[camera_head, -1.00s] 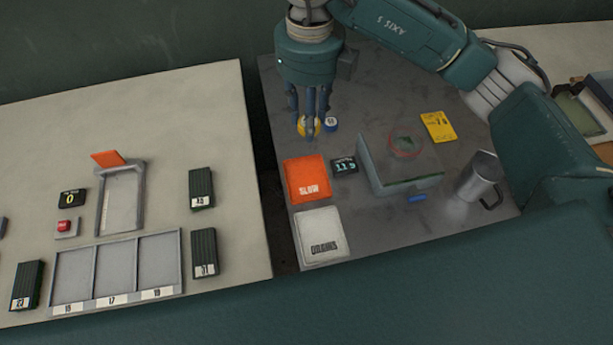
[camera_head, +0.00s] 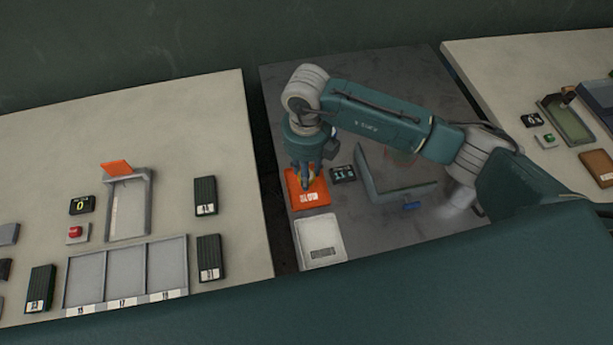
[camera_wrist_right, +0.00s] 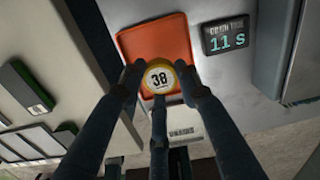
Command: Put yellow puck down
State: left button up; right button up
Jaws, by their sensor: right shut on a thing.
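My right gripper (camera_head: 308,183) is over the orange pad (camera_head: 316,199) on the dark grey table. In the right wrist view its fingers (camera_wrist_right: 160,85) are shut on the yellow puck (camera_wrist_right: 158,77), whose white face reads 38. The puck shows against the orange pad (camera_wrist_right: 150,42) in that view; whether it touches the pad I cannot tell. In the head view the fingers mostly cover the puck. My left gripper is not in view.
A small display (camera_head: 343,174) reading about 11 s stands right of the orange pad. A white pad (camera_head: 319,240) lies nearer. A glass-walled box (camera_head: 395,195) is to the right. The left table holds a tray with three compartments (camera_head: 125,272) and dark blocks.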

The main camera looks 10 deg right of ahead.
notch_tip(320, 180, down, 4)
jog(key=shift+r+p, duration=0.2)
jog(key=shift+p, duration=0.2)
jog(key=shift+f, duration=0.15)
jog(key=shift+f, duration=0.1)
jog(key=shift+f+b, duration=0.15)
jog(key=shift+b, duration=0.15)
jog(key=o, duration=1.1)
jog(key=shift+c, duration=0.2)
jog(key=shift+r, duration=0.25)
